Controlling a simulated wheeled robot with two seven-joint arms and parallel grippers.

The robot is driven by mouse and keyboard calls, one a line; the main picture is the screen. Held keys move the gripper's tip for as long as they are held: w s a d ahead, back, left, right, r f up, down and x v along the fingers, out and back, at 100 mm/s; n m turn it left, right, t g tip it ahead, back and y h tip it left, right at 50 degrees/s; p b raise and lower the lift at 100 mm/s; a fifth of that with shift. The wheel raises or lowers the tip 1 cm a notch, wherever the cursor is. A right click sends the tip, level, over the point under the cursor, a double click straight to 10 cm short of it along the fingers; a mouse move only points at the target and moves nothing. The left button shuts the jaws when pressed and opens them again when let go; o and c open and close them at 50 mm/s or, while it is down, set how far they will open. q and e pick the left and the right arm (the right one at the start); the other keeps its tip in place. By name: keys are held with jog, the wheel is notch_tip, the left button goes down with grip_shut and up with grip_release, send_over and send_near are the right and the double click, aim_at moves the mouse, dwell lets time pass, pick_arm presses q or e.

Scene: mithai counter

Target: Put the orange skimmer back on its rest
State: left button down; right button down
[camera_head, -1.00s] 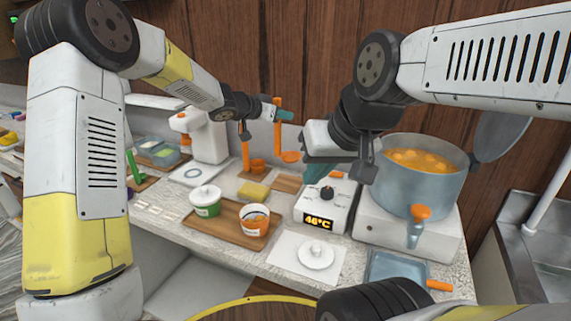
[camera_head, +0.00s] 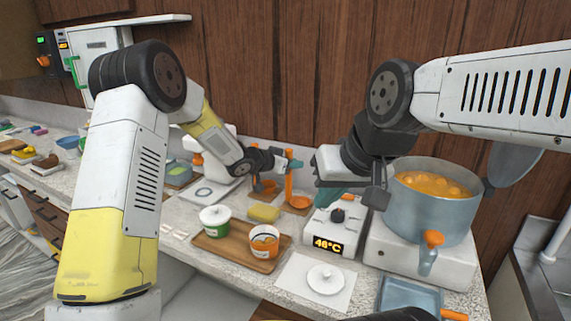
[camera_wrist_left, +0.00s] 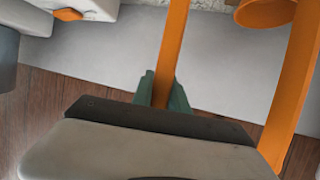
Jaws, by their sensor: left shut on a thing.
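My left gripper (camera_head: 291,165) is shut on the upright handle of the orange skimmer (camera_head: 299,202), near the back wall. In the left wrist view, its green fingers (camera_wrist_left: 162,92) close around the orange handle (camera_wrist_left: 172,45). The skimmer's flat head is low, over a brown wooden piece at the back of the counter; I cannot tell whether it touches, or make out the rest clearly. A second orange utensil with a cup-like bowl (camera_wrist_left: 266,12) stands beside it. My right gripper (camera_head: 330,195) hangs over the scale-like box; its opening is unclear.
A white box with a display (camera_head: 328,244) stands mid-counter. Right of it is a blue-grey pot (camera_head: 430,215) of orange contents on a white stove. A wooden board (camera_head: 215,251) holds two tubs, with a yellow sponge (camera_head: 264,213) behind. A white lid (camera_head: 326,279) lies in front.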

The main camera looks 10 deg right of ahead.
pick_arm(q)
jog(key=c, duration=1.3)
grip_release()
jog(key=s+a+r+n+t+y, duration=0.1)
jog(key=s+a+r+n+y, duration=0.15)
jog(key=s+a+r, duration=0.45)
jog(key=s+a+r+n+t+y, duration=0.1)
jog(key=s+a+r+y, duration=0.15)
jog(key=a, duration=0.75)
jog(key=s+a+r+n+t+y, duration=0.1)
jog(key=s+a+r+n+y, duration=0.25)
jog(key=a, duration=0.55)
jog(key=s+a+n+g, duration=0.1)
jog(key=s+g, duration=0.1)
jog(key=s, duration=1.1)
jog(key=s+a+n+g, duration=0.1)
jog(key=s+a+g, duration=0.1)
jog(key=s, duration=1.1)
jog(key=shift+s+a+f+n+g, duration=0.2)
jog(key=shift+a+f+n+g, duration=0.15)
jog(key=shift+g, duration=0.25)
